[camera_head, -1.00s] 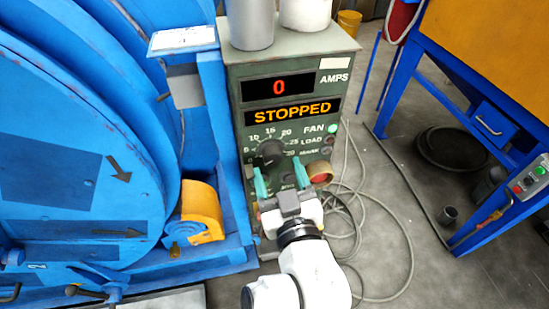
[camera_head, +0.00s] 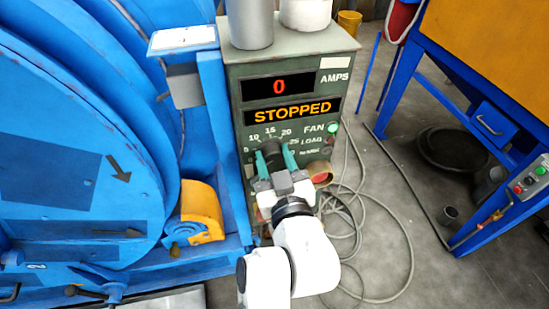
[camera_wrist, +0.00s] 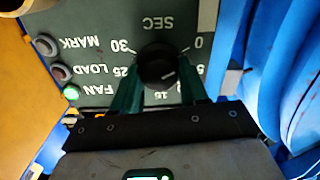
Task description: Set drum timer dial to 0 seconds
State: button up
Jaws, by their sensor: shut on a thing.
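The black timer dial (camera_wrist: 157,66) sits on the green control panel. In the wrist view the panel appears upside down, with SEC above the dial, 30 to its left and 0 to its right. A faint light line shows on the dial, but I cannot read its setting surely. My gripper (camera_head: 274,157) is at the panel, its two teal fingers on either side of the dial (camera_head: 271,147) and shut on it. In the wrist view the fingers of my gripper (camera_wrist: 158,88) flank the knob. The lower scale is partly hidden by my gripper.
The display (camera_head: 292,110) reads STOPPED and the amps display (camera_head: 278,86) reads 0. The green FAN light (camera_head: 332,128) is lit. A round-collared red button (camera_head: 320,174) is close right of my gripper. The blue drum machine (camera_head: 75,150) stands left; cables lie on the floor right.

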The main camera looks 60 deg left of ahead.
jog(key=c, duration=0.4)
jog(key=shift+n+b, duration=0.35)
jog(key=shift+n, duration=0.05)
jog(key=o, duration=1)
jog(key=shift+o, duration=0.2)
jog(key=shift+d, duration=0.15)
jog(key=v, duration=1)
jog(key=shift+d, duration=0.25)
